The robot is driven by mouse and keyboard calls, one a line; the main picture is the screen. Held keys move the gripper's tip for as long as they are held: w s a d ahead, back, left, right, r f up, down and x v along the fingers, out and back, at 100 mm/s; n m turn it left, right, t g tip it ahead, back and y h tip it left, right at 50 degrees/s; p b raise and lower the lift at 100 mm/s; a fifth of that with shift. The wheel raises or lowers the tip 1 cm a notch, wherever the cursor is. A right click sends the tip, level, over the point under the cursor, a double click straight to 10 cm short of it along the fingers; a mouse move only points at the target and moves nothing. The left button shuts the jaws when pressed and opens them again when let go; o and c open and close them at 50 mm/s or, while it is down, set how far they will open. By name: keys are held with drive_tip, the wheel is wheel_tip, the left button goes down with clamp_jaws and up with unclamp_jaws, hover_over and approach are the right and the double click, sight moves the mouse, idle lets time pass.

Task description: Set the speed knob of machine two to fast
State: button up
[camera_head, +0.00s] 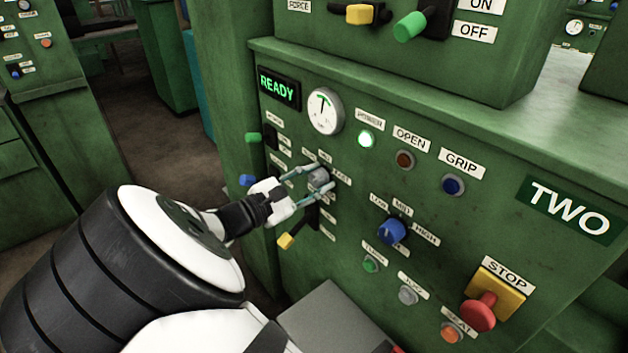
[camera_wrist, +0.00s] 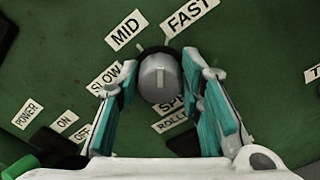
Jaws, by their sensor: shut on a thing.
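The speed knob (camera_head: 318,178) is a grey round knob on the green front panel of machine two, which bears a TWO sign (camera_head: 569,210). My gripper (camera_head: 323,177) reaches it from the left, with one finger on each side, shut on it. In the wrist view the knob (camera_wrist: 160,80) sits between the teal finger pads. The SLOW (camera_wrist: 105,79), MID (camera_wrist: 127,31) and FAST (camera_wrist: 190,15) labels fan around it. The light line on the knob's face points up in that view, roughly between MID and FAST. The lower label is partly hidden.
A yellow-tipped lever (camera_head: 286,240) is just below my gripper. A blue knob (camera_head: 392,231) with LOW, MID and HIGH labels is to the right. A red STOP button (camera_head: 479,311) is at lower right. The display (camera_head: 279,88) reads READY.

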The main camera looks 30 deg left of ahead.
drive_tip(key=shift+f+m, duration=0.1)
drive_tip(key=shift+m, duration=1)
drive_tip(key=shift+s, duration=0.1)
drive_tip(key=o, duration=1.2)
drive_tip(key=shift+c, duration=0.2)
drive_tip(key=v, duration=0.7)
drive_tip(key=shift+s, duration=0.2)
drive_tip(key=shift+a, duration=0.1)
